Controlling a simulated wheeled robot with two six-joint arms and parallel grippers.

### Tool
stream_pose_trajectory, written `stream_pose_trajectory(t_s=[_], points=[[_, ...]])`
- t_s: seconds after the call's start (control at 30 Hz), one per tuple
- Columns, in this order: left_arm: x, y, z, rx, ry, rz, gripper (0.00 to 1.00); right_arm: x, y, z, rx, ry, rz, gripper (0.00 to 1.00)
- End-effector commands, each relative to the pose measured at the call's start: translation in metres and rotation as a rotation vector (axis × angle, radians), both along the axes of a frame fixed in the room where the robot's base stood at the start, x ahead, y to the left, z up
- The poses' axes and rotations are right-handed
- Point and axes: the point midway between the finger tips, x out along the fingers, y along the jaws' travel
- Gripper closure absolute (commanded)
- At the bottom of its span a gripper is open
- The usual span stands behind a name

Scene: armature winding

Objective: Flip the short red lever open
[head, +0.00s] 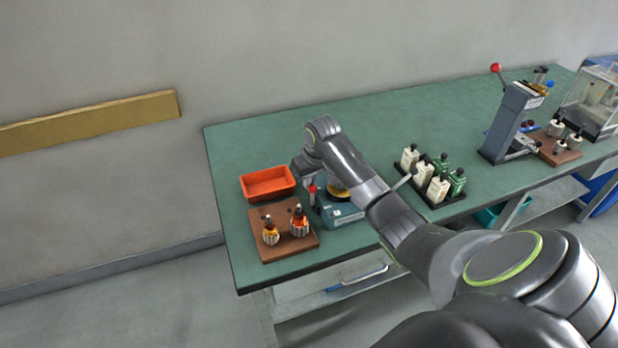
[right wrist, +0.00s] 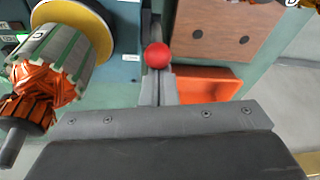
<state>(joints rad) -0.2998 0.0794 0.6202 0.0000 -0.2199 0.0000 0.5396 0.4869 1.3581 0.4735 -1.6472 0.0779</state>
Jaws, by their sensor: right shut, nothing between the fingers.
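The short lever has a red ball knob (head: 312,188) and stands at the left side of the teal winding machine (head: 345,215). In the right wrist view the red knob (right wrist: 157,56) shows just beyond the fingertips of my right gripper (right wrist: 158,88). The gripper is shut and empty, close to the knob; I cannot tell whether they touch. In the head view my right gripper (head: 303,168) is above and behind the lever, partly hidden by its own arm. An armature with copper windings (right wrist: 45,72) sits at the machine, beside a yellow disc (right wrist: 92,22). My left gripper is not in view.
An orange tray (head: 267,183) lies left of the machine. A wooden board (head: 285,250) with two armatures is in front of it. A grey press (head: 505,125) stands farther right. The table's back middle is clear.

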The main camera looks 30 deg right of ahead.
Motion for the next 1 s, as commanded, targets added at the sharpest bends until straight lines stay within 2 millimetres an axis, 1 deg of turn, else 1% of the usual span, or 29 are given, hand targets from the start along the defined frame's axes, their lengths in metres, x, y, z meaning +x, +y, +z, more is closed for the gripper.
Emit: stream_pose_trajectory(t_s=[0.07,0.17,0.37,0.53,0.7,1.0], points=[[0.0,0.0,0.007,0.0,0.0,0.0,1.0,-0.002,0.0,0.002,-0.009,-0.038,0.001,1.0],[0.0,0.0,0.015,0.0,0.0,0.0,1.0,-0.003,0.001,0.004,-0.007,-0.032,0.0,1.0],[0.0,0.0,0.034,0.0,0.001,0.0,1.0,-0.011,0.003,0.006,-0.006,-0.031,-0.001,1.0],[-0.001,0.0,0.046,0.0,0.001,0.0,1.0,-0.022,0.005,0.003,-0.031,-0.13,0.0,1.0],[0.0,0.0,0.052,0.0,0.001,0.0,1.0,-0.03,0.007,0.0,-0.051,-0.219,-0.001,1.0],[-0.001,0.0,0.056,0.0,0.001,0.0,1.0,-0.035,0.009,-0.002,-0.068,-0.292,0.0,1.0]])
